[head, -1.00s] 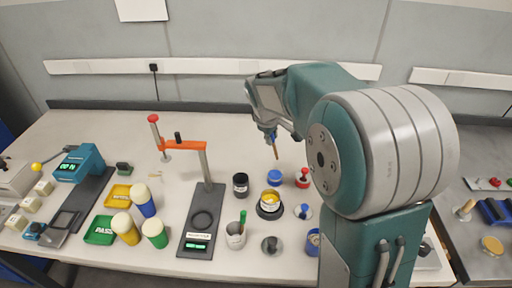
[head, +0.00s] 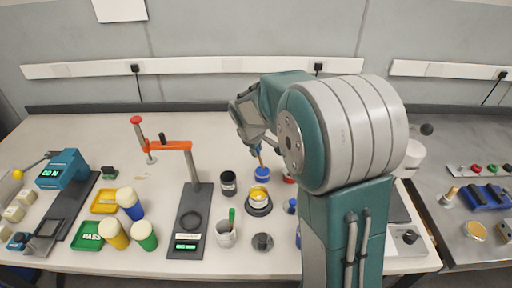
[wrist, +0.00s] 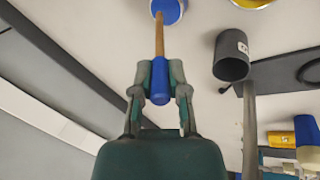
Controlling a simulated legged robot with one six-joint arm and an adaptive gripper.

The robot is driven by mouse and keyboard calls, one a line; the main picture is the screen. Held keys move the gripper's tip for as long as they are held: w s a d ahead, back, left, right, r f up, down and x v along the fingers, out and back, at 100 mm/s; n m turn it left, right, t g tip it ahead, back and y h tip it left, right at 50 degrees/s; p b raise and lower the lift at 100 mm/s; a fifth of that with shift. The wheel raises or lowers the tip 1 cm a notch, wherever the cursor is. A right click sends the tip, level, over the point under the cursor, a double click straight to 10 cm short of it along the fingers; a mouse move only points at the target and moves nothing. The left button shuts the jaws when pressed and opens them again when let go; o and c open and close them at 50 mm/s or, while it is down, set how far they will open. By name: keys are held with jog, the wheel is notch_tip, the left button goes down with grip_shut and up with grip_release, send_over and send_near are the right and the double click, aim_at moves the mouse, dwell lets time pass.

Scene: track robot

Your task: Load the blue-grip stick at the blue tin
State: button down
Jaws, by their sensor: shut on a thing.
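My gripper (wrist: 160,85) is shut on the blue grip of the stick (wrist: 160,75). The stick's wooden shaft points away from the fingers towards the blue tin (wrist: 172,10), and its end overlaps the tin in the wrist view. In the head view, the blue tin (head: 262,174) stands on the bench just below the stick (head: 259,157), with my gripper (head: 256,148) above it. I cannot tell whether the stick's end touches the tin or what is inside it.
An open yellow tin (head: 259,195) stands in front of the blue tin. A dark labelled jar (head: 228,184) is to its left, and a partly hidden red item (head: 289,178) to its right. A cup with a green stick (head: 227,235) stands nearer. Bench behind is clear.

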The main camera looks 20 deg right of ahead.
jog(key=shift+f, duration=0.5)
dwell(1.3)
jog(key=shift+r, duration=3.5)
